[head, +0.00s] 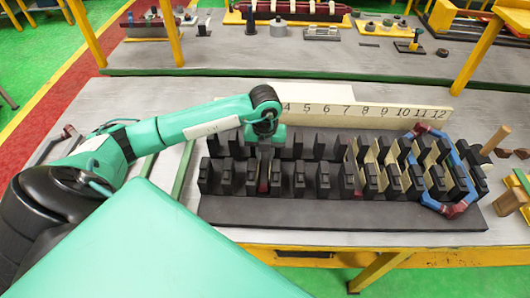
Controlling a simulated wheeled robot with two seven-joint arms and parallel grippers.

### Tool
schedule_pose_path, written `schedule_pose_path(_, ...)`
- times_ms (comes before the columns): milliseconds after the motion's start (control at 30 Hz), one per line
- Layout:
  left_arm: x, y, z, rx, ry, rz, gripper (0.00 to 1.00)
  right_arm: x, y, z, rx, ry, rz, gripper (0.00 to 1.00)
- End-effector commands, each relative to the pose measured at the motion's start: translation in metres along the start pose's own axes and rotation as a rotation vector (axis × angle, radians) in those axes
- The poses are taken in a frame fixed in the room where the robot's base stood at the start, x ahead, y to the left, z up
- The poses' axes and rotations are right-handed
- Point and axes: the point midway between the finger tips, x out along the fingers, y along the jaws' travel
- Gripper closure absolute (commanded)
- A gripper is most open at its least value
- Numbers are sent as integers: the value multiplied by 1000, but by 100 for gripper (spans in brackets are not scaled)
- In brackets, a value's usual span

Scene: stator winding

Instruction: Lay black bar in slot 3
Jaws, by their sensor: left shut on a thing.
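The slotted block (340,212) is a dark base with two rows of upright black teeth and gaps between them. A white number strip (365,112) stands behind it; 4 to 12 can be read, and the lower numbers are hidden by my left arm. My left gripper (264,146) points down into the left part of the block, left of number 4. It is shut on a dark piece, taken as the black bar (264,166), mostly hidden among the teeth. A small red patch shows below it. I cannot tell whether the bar touches the slot floor. My right gripper is not in view.
A blue and red coil (463,172) wraps the block's right end, with cream pieces (388,152) in nearby slots. A wooden peg (495,140) and wood blocks (508,202) stand at the right. Another bench (235,50) with parts is behind.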

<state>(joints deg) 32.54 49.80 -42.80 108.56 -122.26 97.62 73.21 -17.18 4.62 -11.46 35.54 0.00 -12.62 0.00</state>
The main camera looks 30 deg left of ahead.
Motion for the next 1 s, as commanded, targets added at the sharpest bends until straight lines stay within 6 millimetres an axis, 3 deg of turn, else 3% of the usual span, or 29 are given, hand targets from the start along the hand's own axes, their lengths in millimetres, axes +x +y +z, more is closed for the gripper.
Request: schedule_pose_path(1000, 8, 0, 0, 0, 0, 0, 100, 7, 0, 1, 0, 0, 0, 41)
